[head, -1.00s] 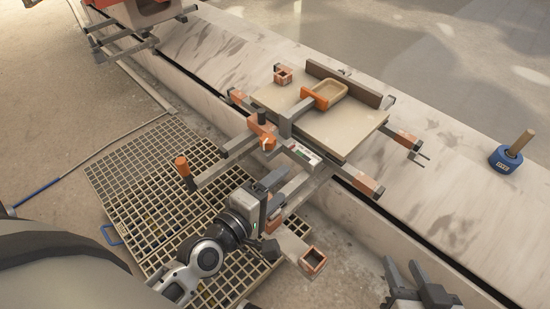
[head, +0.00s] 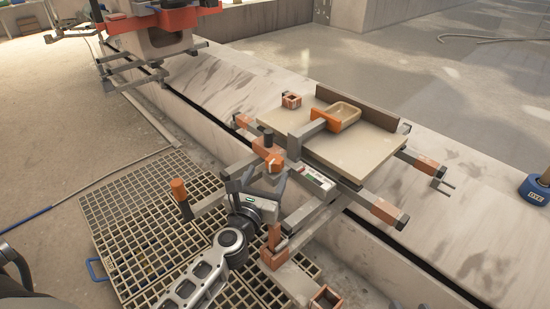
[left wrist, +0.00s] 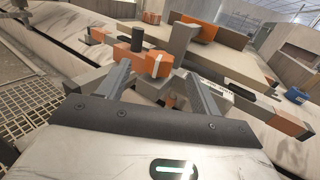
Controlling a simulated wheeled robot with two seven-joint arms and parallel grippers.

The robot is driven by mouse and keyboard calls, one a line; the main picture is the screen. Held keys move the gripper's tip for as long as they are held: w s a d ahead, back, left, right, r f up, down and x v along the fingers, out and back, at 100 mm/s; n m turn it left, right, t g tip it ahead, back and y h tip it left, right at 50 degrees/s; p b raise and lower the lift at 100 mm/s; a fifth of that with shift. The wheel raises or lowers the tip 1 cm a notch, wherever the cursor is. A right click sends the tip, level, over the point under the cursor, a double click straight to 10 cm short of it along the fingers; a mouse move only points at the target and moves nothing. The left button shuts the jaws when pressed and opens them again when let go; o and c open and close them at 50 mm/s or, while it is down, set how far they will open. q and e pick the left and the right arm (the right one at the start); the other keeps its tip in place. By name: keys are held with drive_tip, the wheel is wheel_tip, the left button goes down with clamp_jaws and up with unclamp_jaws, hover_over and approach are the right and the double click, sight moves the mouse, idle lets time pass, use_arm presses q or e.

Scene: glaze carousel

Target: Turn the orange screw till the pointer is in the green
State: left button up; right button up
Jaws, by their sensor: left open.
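The orange screw head (head: 273,160), with a pale mark on it, sits on the near side of the carriage by a dark upright knob. The left wrist view shows the orange part with its white mark (left wrist: 156,64) straight ahead, between my fingers. My left gripper (head: 262,180) is open and just short of the screw; its two grey fingers (left wrist: 158,72) point at it with nothing held. Whether a finger touches it I cannot tell. The small gauge (head: 318,180) with a white, green and red face lies right of the screw. Its pointer is too small to read. My right gripper is out of view.
Orange-ended bars (head: 385,210) stick out right. A blue DYE pot (head: 536,188) stands at the right edge.

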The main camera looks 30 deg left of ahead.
sight(271, 166)
use_arm(q)
drive_tip(key=w, duration=0.5)
drive_tip(key=w+a, duration=0.1)
drive_tip(key=w, duration=0.1)
drive_tip(key=shift+w+a+b, duration=0.1)
drive_tip(key=shift+w+b, duration=0.05)
drive_tip(key=shift+b, duration=0.25)
drive_tip(key=c, duration=1)
